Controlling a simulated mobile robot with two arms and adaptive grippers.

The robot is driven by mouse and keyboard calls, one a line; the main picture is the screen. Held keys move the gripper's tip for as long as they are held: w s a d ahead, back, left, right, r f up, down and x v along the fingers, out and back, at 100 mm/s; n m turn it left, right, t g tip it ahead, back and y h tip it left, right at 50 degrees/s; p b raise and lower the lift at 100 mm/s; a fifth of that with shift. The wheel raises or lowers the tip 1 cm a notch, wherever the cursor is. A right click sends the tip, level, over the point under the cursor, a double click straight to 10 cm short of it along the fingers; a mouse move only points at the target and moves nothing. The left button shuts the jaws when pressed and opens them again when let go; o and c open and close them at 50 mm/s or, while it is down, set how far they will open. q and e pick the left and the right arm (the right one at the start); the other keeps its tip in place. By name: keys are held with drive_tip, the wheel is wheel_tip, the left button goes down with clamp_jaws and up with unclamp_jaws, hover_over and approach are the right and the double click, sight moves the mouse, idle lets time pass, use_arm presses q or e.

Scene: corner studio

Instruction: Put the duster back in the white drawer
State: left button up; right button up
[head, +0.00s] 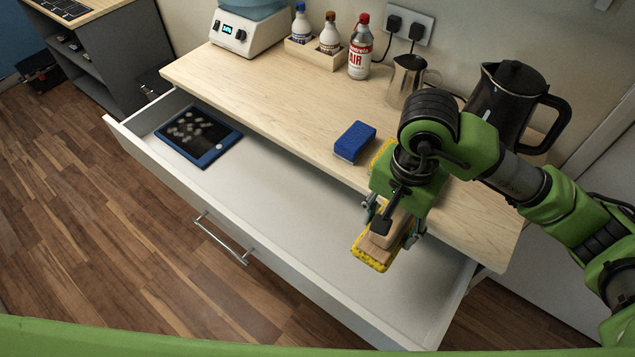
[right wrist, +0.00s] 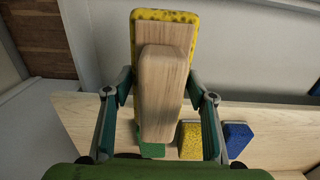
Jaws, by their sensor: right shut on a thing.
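The duster (head: 372,255) has a pale wooden grip block on a yellow speckled pad. My right gripper (head: 393,222) is shut on its wooden grip and holds it over the right part of the open white drawer (head: 285,220). In the right wrist view the duster (right wrist: 163,75) lies lengthwise between the two fingers, with the drawer behind its far end. The height of the duster above the drawer floor is hard to tell. My left gripper is not in view.
A blue-framed tablet (head: 198,135) lies in the drawer's left end; the drawer's middle is clear. A blue sponge (head: 354,142) and a yellow sponge (right wrist: 190,140) sit on the wooden top. A kettle (head: 505,105), metal jug (head: 406,80) and bottles stand behind.

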drive_tip(key=shift+s, duration=0.65)
wheel_tip(320, 180, down, 3)
drive_tip(key=shift+s+f+p, duration=0.1)
drive_tip(key=shift+s+p, duration=0.05)
drive_tip(key=shift+p, duration=0.25)
drive_tip(key=f, duration=0.5)
drive_tip(key=f+p, duration=0.1)
drive_tip(key=f, duration=0.3)
drive_tip(key=shift+w+f+p, duration=0.2)
drive_tip(key=shift+f+p, duration=0.1)
drive_tip(key=shift+f, duration=0.05)
wheel_tip(320, 180, down, 4)
drive_tip(key=shift+f+p, duration=0.25)
drive_tip(key=shift+p, duration=0.05)
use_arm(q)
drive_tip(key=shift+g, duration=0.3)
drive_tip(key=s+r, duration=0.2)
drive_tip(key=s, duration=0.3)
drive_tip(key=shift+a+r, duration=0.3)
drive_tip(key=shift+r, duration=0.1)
use_arm(e)
drive_tip(key=shift+w+f, duration=0.1)
drive_tip(key=shift+f, duration=0.05)
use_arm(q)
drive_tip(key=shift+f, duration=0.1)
use_arm(e)
drive_tip(key=shift+f, duration=0.1)
